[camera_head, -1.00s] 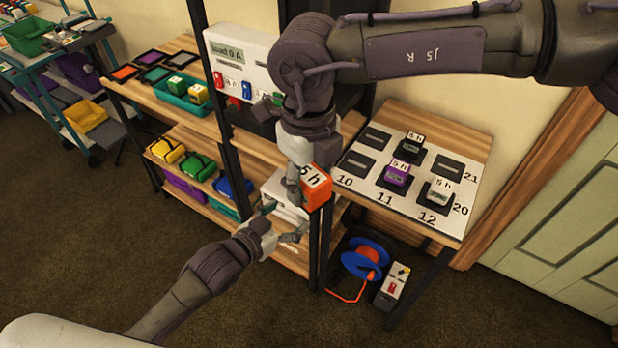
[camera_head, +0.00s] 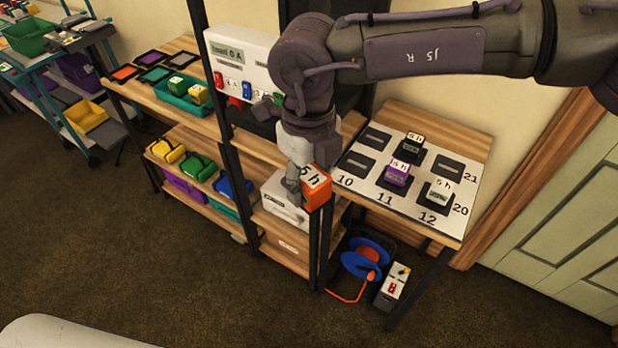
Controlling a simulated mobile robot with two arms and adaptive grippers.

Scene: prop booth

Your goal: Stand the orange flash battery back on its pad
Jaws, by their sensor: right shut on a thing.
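The orange flash battery (camera_head: 320,196), with a "5 h" label on its top, is in my right gripper (camera_head: 299,187), which is shut on it from above. It hangs just left of the pad board (camera_head: 388,203), near the board's left front edge; its height above the board is hard to tell. Dark pads without a battery are the one by number 10 (camera_head: 361,164), the back left one (camera_head: 374,138) and the one by 21 (camera_head: 449,170). A purple battery (camera_head: 396,176), a white-grey battery (camera_head: 439,192) and a black battery (camera_head: 413,145) stand on other pads. My left gripper is out of view.
A dark shelf post (camera_head: 320,245) stands below the battery. A white panel box (camera_head: 238,62) and a teal tray (camera_head: 182,98) are on the left shelving. Under the table are a blue cable reel (camera_head: 365,262) and a small grey box (camera_head: 391,287).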

